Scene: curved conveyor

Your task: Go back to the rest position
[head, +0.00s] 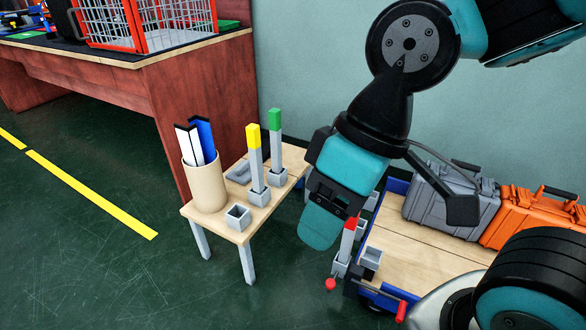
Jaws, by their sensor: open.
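My gripper (322,222) hangs from my teal and black arm, in the middle of the head view. It points downward between the small wooden table (225,222) and the cart. Its jaws are open, seen edge-on, and nothing shows between them. It looks apart from the table. The red-topped stick (349,237) stands in a grey holder on the cart, just below and right of the gripper in the picture; I cannot tell the gap.
A beige cup (206,187) with blue and white strips, a yellow-topped stick (255,160), a green-topped stick (275,150) and an empty grey holder (238,217) stand on the table. Grey (440,205) and orange (515,220) cases sit on the cart (415,258). Floor at left is clear.

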